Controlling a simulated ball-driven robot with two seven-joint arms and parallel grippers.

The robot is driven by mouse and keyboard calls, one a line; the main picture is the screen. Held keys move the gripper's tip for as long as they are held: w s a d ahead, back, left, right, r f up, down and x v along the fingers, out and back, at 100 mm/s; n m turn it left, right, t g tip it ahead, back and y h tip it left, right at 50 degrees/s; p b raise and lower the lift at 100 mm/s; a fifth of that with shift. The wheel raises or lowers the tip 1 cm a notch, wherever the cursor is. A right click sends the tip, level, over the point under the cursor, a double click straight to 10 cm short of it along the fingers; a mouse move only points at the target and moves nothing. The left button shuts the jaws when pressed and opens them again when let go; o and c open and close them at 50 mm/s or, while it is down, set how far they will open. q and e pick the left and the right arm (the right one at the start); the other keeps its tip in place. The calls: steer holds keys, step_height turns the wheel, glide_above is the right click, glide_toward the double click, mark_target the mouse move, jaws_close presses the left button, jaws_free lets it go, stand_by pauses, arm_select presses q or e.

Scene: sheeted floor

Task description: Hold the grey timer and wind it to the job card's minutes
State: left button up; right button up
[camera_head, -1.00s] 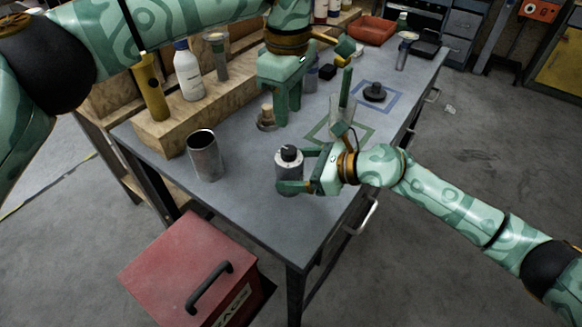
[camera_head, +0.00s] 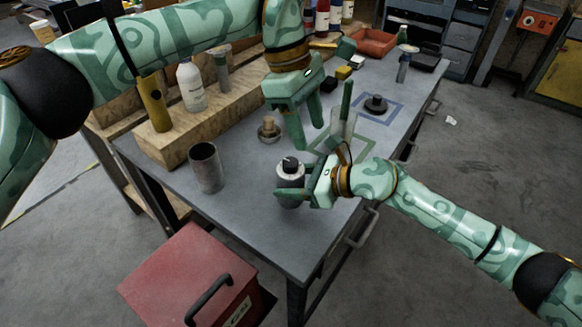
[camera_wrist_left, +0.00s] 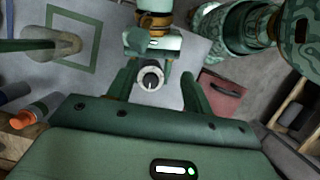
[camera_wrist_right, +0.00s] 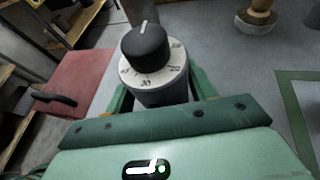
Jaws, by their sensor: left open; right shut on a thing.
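The grey timer (camera_head: 290,193) stands upright near the front of the workbench, with a black knob and a pale numbered dial on top. My right gripper (camera_head: 292,196) is shut around its body. In the right wrist view the knob (camera_wrist_right: 145,45) has a white pointer line aimed away from the camera; the dial numbers (camera_wrist_right: 152,76) are partly hidden by the knob. My left gripper (camera_head: 308,137) is open and empty, above and behind the timer. In the left wrist view the timer (camera_wrist_left: 151,79) shows between its fingers, farther down. I cannot make out a readable job card.
An open metal can (camera_head: 206,168) stands left of the timer. A small brass-coloured piece (camera_head: 269,130) sits behind it. A black piece (camera_head: 376,104) is in a blue square. A red box (camera_head: 185,275) is below the front edge.

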arm_select(q)
steer(key=s+d+f+g+h, duration=0.1)
steer(key=s+d+g+h, duration=0.25)
steer(key=h, duration=0.25)
steer(key=n+t+h, duration=0.7)
steer(key=n+t, duration=0.4)
steer(key=t, duration=0.2)
glide_toward(290, 161)
steer(key=shift+g, duration=0.25)
steer(key=x, duration=1)
steer(key=shift+w, duration=0.1)
steer(key=shift+c, duration=0.3)
steer(key=shift+m+h, duration=0.3)
steer(key=c, duration=0.9)
